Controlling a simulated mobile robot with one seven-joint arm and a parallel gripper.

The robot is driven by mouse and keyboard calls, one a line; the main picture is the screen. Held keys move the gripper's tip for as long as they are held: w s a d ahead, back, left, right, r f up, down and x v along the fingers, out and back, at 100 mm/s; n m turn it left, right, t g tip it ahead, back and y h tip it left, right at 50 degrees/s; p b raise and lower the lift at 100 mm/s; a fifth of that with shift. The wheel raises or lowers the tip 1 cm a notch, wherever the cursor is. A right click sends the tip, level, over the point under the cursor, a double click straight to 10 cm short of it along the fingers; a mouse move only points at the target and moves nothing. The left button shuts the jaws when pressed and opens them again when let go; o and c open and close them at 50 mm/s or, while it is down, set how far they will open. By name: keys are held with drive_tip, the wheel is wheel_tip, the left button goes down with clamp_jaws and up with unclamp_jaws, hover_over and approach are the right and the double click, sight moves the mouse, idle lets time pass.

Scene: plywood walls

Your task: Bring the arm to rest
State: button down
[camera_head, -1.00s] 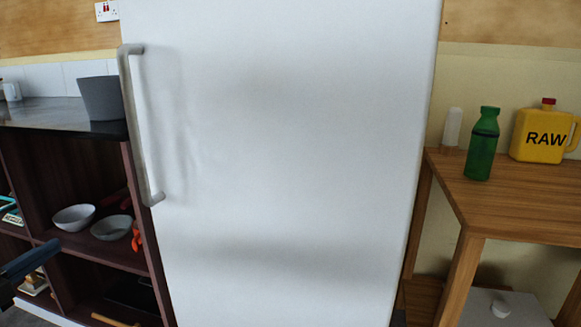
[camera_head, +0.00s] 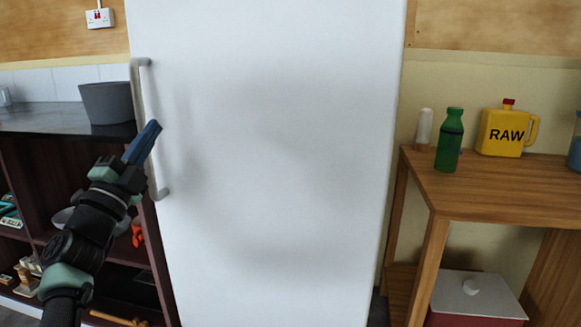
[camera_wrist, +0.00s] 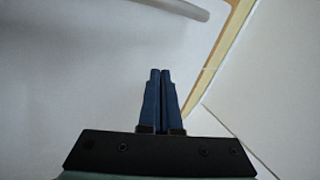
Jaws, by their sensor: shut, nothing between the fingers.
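My gripper (camera_head: 152,128) is at the left of the head view, at the end of my raised arm. Its blue fingers are shut with nothing between them and point up and to the right. In the picture they overlap the left edge of the white fridge door, beside its handle (camera_head: 141,80). I cannot tell whether they touch it. In the wrist view the two blue fingers (camera_wrist: 160,72) lie together, and a pale grey bar, likely the handle, crosses the top left.
The tall white fridge (camera_head: 270,150) fills the middle, closed. A dark shelf unit with a grey pot (camera_head: 108,103) on its counter (camera_head: 45,118) is at left. A wooden table (camera_head: 490,185) at right holds a green bottle (camera_head: 449,142) and a yellow RAW jug (camera_head: 505,130).

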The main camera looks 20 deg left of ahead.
drive_tip(key=s+d+r+n+t+y+p, duration=0.1)
drive_tip(key=s+d+r+n+t+y, duration=0.15)
drive_tip(key=d+r+n, duration=0.45)
drive_tip(key=s+d+r+n+t+y+p, duration=0.1)
drive_tip(key=d+r+n+y, duration=0.2)
drive_tip(key=d+r, duration=0.8)
drive_tip(key=s+d+r+n+h+p, duration=0.2)
drive_tip(key=s+d+n+h, duration=0.1)
drive_tip(key=s+d, duration=0.7)
drive_tip(key=s+d+r+n+h+p, duration=0.1)
drive_tip(key=s+d+n+h+p, duration=0.15)
drive_tip(key=s+d, duration=0.75)
wheel_tip(320, 180, up, 37)
drive_tip(key=w+p, duration=0.1)
drive_tip(key=p, duration=3.5)
drive_tip(key=shift+w+d, duration=0.35)
drive_tip(key=shift+f+n+g, duration=0.1)
drive_tip(key=shift+n+g, duration=0.15)
